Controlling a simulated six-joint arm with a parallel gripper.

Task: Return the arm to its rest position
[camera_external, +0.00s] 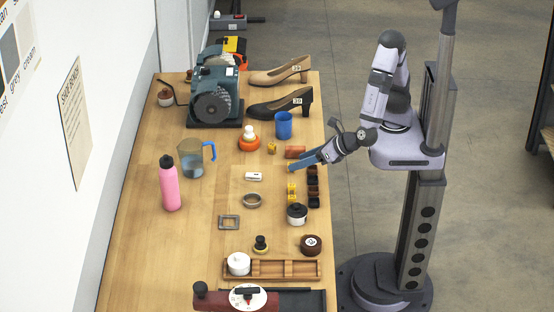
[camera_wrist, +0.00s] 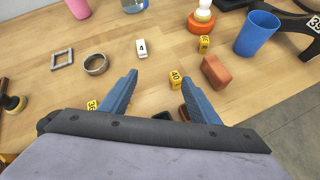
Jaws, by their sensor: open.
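My gripper (camera_external: 292,167) reaches in from the right over the right edge of the wooden table (camera_external: 135,255). In the wrist view its two blue fingers stand wide apart, with nothing between their tips (camera_wrist: 159,74). It is above the table, near small yellow numbered cubes. The cube marked 40 (camera_wrist: 175,79) shows close to the right finger. My arm is bent, with its wrist stretched out toward the table.
Two shoes (camera_external: 283,104) stand farther back. The floor right of my arm is clear.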

